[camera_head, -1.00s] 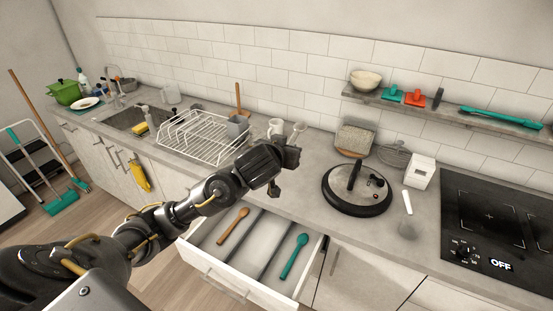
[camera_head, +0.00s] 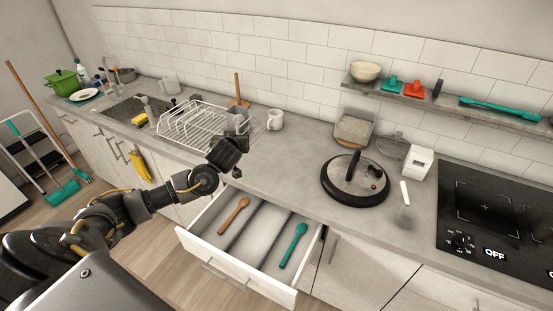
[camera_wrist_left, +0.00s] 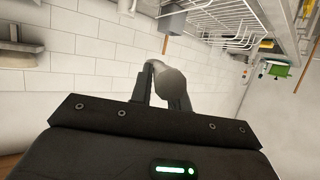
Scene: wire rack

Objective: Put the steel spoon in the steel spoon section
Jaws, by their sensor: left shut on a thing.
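My left gripper (camera_head: 237,150) is above the counter edge, behind the open drawer (camera_head: 222,266) and in front of the dish rack. In the left wrist view it is shut on the steel spoon (camera_wrist_left: 172,84), a grey shape between the fingers (camera_wrist_left: 163,95). The spoon is mostly hidden by the gripper in the head view. The drawer has lengthwise sections. A wooden spoon (camera_head: 234,215) lies in the left section and a teal spoon (camera_head: 293,246) in the right one. The middle section (camera_head: 262,232) looks empty. My right gripper is not in view.
A white wire dish rack (camera_head: 185,128) and a white mug (camera_head: 275,119) stand at the back of the counter. A lidded pan (camera_head: 355,180) is on the right, near the cooktop (camera_head: 490,215). The counter between mug and pan is clear.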

